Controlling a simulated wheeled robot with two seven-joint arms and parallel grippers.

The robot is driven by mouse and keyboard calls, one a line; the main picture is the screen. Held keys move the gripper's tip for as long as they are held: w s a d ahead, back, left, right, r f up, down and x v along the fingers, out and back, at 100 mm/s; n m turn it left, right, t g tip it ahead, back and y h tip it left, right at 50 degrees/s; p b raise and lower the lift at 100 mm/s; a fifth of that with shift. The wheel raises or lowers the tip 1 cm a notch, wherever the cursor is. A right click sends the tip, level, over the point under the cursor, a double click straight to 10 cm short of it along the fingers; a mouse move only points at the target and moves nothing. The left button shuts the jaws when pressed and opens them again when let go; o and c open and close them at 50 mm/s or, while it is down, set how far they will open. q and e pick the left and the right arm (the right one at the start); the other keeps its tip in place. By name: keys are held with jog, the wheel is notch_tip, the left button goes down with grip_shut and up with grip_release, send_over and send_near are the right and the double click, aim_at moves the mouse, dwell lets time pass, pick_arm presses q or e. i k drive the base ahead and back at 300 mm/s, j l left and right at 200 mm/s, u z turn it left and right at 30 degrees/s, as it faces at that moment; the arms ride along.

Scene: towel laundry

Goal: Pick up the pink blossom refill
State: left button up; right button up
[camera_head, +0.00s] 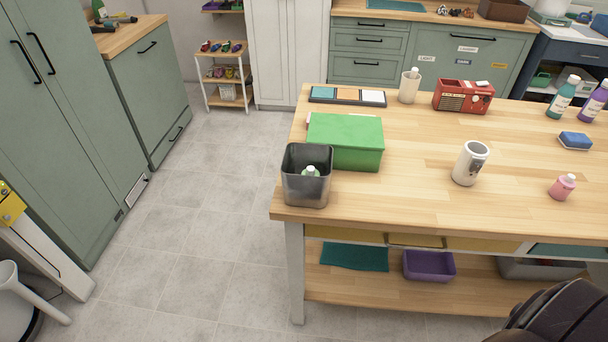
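A small pink bottle (563,187) with a pale cap stands upright near the right end of the wooden tabletop. It looks like the pink blossom refill; no label on it is readable. Nothing touches it. Neither of my grippers shows in the head view. A dark rounded part at the bottom right corner seems to be part of my own arm, with no fingers visible.

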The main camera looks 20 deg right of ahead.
aim_at(564, 185)
jog(key=z, duration=2.35)
jog(key=l+u, duration=0.1)
jog(key=u, duration=0.3)
jog(key=i+l+u, duration=0.1)
jog(key=u, duration=0.25)
jog(key=l+u, duration=0.15)
jog(key=u, duration=0.25)
jog(key=l+u, duration=0.15)
jog(key=u, duration=0.2)
jog(key=i, duration=0.05)
